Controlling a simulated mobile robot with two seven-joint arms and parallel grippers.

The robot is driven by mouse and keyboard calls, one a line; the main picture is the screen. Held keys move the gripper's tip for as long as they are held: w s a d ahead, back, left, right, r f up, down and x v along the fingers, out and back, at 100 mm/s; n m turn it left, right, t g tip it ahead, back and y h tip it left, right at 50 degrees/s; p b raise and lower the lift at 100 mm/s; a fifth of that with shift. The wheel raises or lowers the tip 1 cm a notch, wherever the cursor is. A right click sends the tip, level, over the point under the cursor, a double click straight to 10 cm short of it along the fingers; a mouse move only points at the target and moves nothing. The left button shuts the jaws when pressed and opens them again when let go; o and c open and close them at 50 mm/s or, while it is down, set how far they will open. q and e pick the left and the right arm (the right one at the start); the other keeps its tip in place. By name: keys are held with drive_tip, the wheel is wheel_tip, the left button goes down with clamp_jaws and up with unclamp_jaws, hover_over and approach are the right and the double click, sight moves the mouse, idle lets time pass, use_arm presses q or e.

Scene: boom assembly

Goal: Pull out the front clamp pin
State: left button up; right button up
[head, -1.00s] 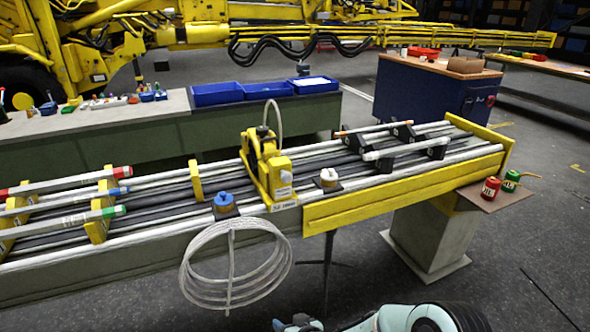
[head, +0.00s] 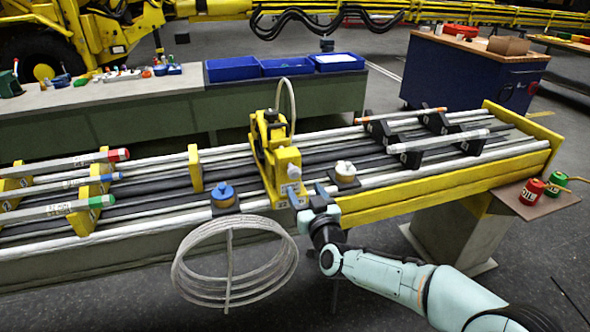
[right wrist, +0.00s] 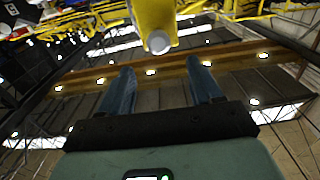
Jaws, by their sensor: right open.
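The yellow clamp (head: 270,160) stands across the bundle of long rails, with a hose loop rising from its top. A pale round pin end (head: 294,172) shows on its front side. In the right wrist view the clamp's yellow part hangs at the top, with the grey round pin end (right wrist: 160,42) just beyond and between my fingertips. My right gripper (head: 317,197) is close to the front right of the clamp. It also shows in the right wrist view (right wrist: 162,68), with its two blue fingers apart and nothing between them. My left gripper is out of view.
A coiled clear hose (head: 232,262) hangs at the front of the bench. A blue knob (head: 223,194) and a white knob (head: 345,171) stand either side of the clamp. Red (head: 531,191) and green (head: 558,182) cans sit at the right.

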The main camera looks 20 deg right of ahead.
sight(295, 174)
use_arm(q)
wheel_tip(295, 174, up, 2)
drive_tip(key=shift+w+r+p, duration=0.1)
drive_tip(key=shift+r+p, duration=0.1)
drive_tip(key=shift+p, duration=0.95)
use_arm(e)
drive_tip(key=w, duration=1)
drive_tip(key=shift+w+a+f, duration=0.1)
drive_tip(key=shift+w+a, duration=0.05)
drive_tip(key=shift+c, duration=0.3)
